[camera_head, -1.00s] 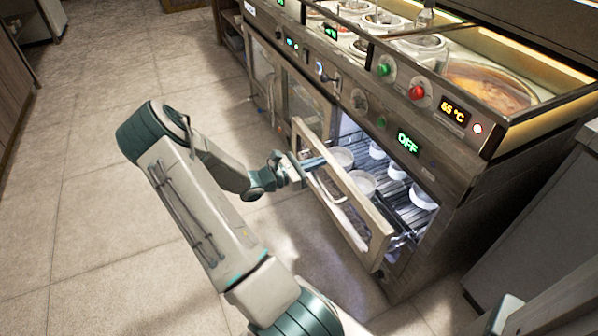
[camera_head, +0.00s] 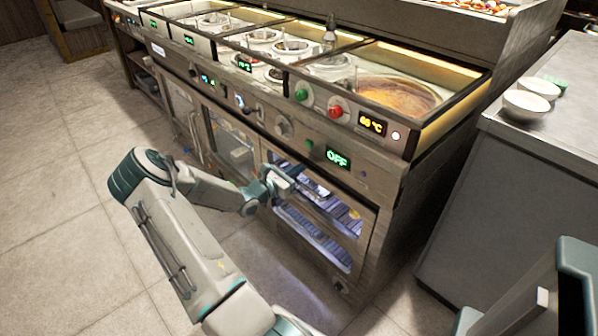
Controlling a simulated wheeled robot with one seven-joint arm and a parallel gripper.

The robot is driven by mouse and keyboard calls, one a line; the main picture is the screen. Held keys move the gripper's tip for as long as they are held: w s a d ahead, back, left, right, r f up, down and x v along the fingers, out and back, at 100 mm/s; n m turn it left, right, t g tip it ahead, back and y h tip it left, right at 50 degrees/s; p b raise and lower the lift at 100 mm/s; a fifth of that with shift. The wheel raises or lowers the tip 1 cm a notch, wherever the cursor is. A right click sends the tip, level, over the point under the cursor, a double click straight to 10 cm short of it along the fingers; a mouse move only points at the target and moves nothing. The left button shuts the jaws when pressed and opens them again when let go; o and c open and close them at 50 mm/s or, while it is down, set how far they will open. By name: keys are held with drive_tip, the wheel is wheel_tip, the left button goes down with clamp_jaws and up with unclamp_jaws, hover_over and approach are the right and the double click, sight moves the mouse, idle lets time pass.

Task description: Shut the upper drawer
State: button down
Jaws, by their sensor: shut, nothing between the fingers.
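The upper drawer (camera_head: 340,212) is in the right part of the cooking counter's front, below the green "OFF" display. Its front has a lit glass window and looks flush or nearly flush with the cabinet; a small gap cannot be ruled out. White ware and rack bars show dimly through the glass. My gripper (camera_head: 291,174) is shut and empty. It is at the upper left part of the drawer front, touching it or very close. My gripper and wrist hide that part of the front.
Another lit window (camera_head: 310,238) is just below. The counter top carries wells and a large pot of sauce (camera_head: 395,96). A grey side counter (camera_head: 500,190) with white bowls (camera_head: 526,104) stands at right. The tiled floor (camera_head: 60,190) at left is clear.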

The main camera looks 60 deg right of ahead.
drive_tip(key=shift+d+r, duration=0.3)
drive_tip(key=shift+d, duration=0.05)
drive_tip(key=p+v, duration=0.3)
drive_tip(key=v, duration=1.1)
drive_tip(key=shift+a+f, duration=0.35)
